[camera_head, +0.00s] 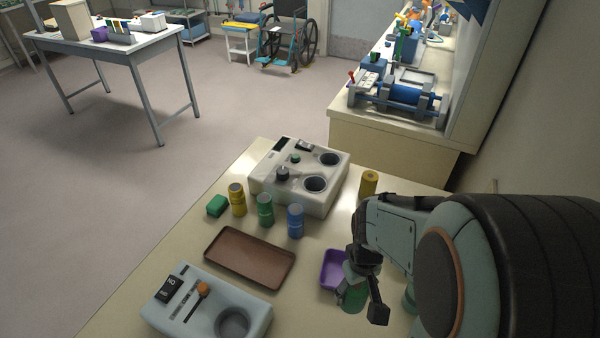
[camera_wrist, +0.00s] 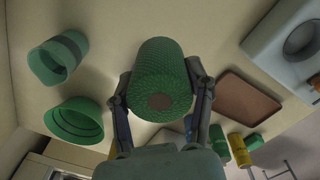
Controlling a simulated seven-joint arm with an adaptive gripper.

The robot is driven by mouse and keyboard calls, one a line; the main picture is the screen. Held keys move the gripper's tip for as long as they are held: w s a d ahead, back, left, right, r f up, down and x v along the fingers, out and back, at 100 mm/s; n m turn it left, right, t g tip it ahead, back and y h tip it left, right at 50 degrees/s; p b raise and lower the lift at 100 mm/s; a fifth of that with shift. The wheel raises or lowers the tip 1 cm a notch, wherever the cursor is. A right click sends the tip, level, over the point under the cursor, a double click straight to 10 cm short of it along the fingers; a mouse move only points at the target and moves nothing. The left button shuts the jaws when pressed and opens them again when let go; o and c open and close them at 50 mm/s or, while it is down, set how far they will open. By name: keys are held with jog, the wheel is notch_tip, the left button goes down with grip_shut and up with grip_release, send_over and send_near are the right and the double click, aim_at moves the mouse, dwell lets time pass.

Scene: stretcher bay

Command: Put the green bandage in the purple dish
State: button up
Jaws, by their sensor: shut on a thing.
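The green bandage, a textured roll with a brown core end (camera_wrist: 160,85), sits between the two fingers of my gripper (camera_wrist: 160,75) in the wrist view. My gripper is shut on it, one finger on each side. In the head view my gripper (camera_head: 366,290) points down at the lower right, and the bandage (camera_head: 352,299) shows partly behind it. The purple dish (camera_head: 328,284) is just left of the gripper, its right part hidden by the gripper and bandage. I cannot tell how high the bandage is above the table.
A brown tray (camera_head: 248,258) lies left of the dish. Blue (camera_head: 295,221), green (camera_head: 265,210) and yellow (camera_head: 237,200) cylinders stand behind. Two pale devices (camera_head: 300,172) (camera_head: 206,305) stand behind and front left. A green cup (camera_wrist: 58,58) and green bowl (camera_wrist: 75,120) show in the wrist view.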

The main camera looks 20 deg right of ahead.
jog(key=w+d+f, duration=0.1)
jog(key=w+f, duration=0.2)
jog(key=w+d+f, duration=0.2)
jog(key=w+f, duration=0.1)
jog(key=w, duration=0.1)
jog(key=w+d+f, duration=0.1)
jog(key=w+f, duration=0.2)
jog(key=w, duration=0.1)
jog(key=shift+d, duration=0.4)
jog(key=shift+w+f, duration=0.15)
jog(key=shift+f, duration=1.5)
jog(key=shift+f, duration=0.1)
jog(key=o, duration=1.2)
jog(key=shift+c, duration=0.2)
